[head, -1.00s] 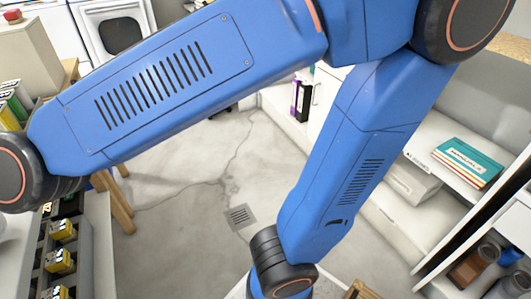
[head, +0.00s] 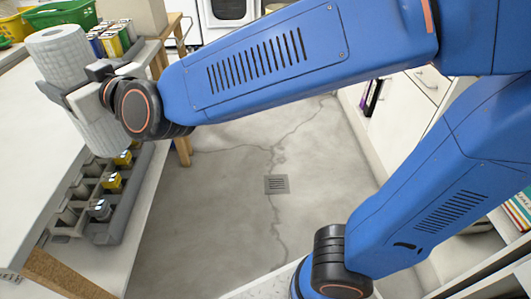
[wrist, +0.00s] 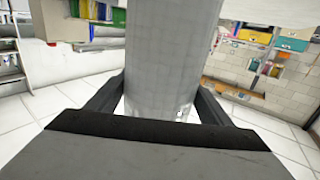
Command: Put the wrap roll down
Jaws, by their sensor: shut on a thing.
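The wrap roll (head: 63,52) is a white-grey textured cylinder at the upper left of the head view. My gripper (head: 70,98) is shut around its middle and holds it upright, slightly tilted. The roll overlaps the right edge of the white tabletop (head: 30,150) in the picture; I cannot tell whether its lower end touches anything. In the wrist view the roll (wrist: 172,60) stands between the two dark fingers (wrist: 165,100), its top cut off by the frame.
Several cans (head: 113,40) and a green basket (head: 62,14) stand behind the roll. A lower rack (head: 125,205) holds small yellow and dark items under the table edge. The floor (head: 225,220) in the middle is clear. White drawers (head: 405,110) line the right.

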